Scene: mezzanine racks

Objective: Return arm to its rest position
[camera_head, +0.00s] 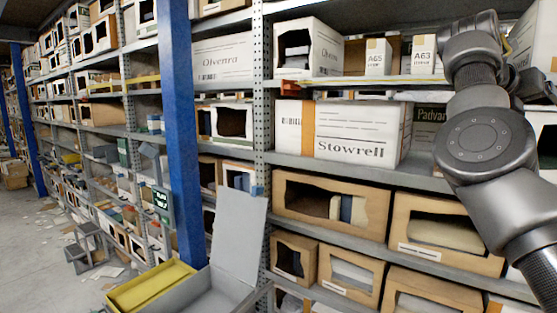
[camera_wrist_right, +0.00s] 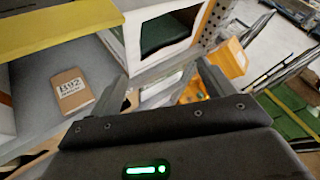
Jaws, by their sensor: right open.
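My right arm (camera_head: 486,145) comes in from the right edge of the head view, bent and raised in front of the rack. Its gripper is not clearly seen there. In the right wrist view my right gripper (camera_wrist_right: 163,80) has its two fingers apart with nothing between them. A small brown carton marked B92 (camera_wrist_right: 72,92) lies on a grey shelf to the left of the fingers, apart from them. My left arm and gripper are in neither view.
Rack shelves hold many cartons, including a white Stowrell box (camera_head: 350,132) and small A65 (camera_head: 377,57) and A63 (camera_head: 423,54) boxes. A blue post (camera_head: 180,130) stands left. A yellow tray (camera_head: 150,287) is at lower left. The aisle floor (camera_head: 30,240) has litter.

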